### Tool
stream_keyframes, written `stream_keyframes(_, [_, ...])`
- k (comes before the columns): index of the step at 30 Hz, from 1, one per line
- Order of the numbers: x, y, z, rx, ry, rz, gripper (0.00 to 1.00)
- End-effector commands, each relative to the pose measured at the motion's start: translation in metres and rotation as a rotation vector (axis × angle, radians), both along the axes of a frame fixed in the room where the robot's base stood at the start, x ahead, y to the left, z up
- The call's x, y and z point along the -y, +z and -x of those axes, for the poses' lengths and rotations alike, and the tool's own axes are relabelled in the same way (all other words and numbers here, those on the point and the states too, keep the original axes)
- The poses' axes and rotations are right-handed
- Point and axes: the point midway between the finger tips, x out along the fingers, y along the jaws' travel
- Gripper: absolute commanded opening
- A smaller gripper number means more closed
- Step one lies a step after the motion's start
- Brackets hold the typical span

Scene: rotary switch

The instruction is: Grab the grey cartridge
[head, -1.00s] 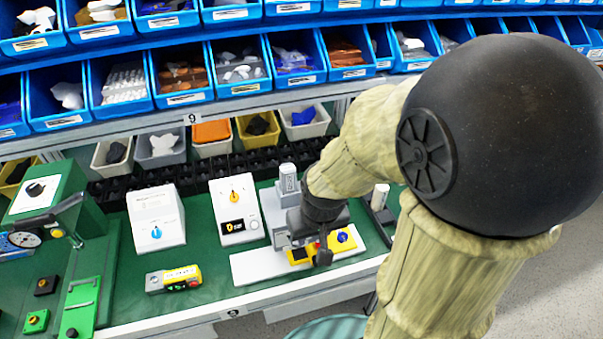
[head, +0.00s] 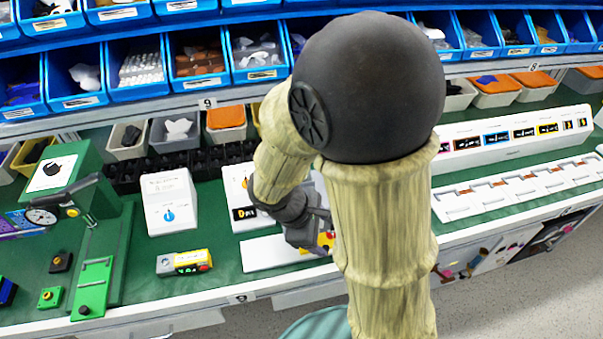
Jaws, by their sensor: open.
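I cannot make out a grey cartridge for sure. My arm covers most of the grey device it may belong to, and only a pale grey sliver of that device (head: 318,187) shows beside my arm. My gripper (head: 312,228) is dark grey and sits low over the workbench, just above a white base plate (head: 268,254). It is open. Its fingertips are partly hidden by my arm, and I see nothing held between them. A yellow block (head: 322,243) on the plate shows just behind and below the gripper.
A white box with a blue knob (head: 166,205) and a white panel with an orange knob (head: 238,190) stand left of my gripper. A yellow-grey button box (head: 184,263) lies in front. A green press (head: 75,190) is at left. White racks (head: 515,185) line the right side. Blue bins (head: 195,65) hang above.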

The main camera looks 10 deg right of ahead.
Motion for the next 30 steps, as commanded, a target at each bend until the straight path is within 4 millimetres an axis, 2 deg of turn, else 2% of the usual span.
stream_keyframes(1, [-0.005,-0.001,-0.008,-0.031,0.129,0.082,0.65])
stream_keyframes(5, [-0.017,0.008,-0.035,-0.083,0.438,0.308,0.65])
stream_keyframes(9, [-0.048,0.022,-0.069,-0.096,0.749,0.566,0.65])
stream_keyframes(12, [-0.073,0.032,-0.086,-0.085,0.906,0.71,0.65])
stream_keyframes(15, [-0.089,0.039,-0.096,-0.072,0.987,0.791,0.65])
stream_keyframes(18, [-0.093,0.041,-0.098,-0.068,1.009,0.816,0.65])
stream_keyframes(26, [-0.091,0.04,-0.099,-0.068,1.006,0.812,0.65])
stream_keyframes(30, [-0.084,0.037,-0.105,-0.071,1.004,0.81,0.65])
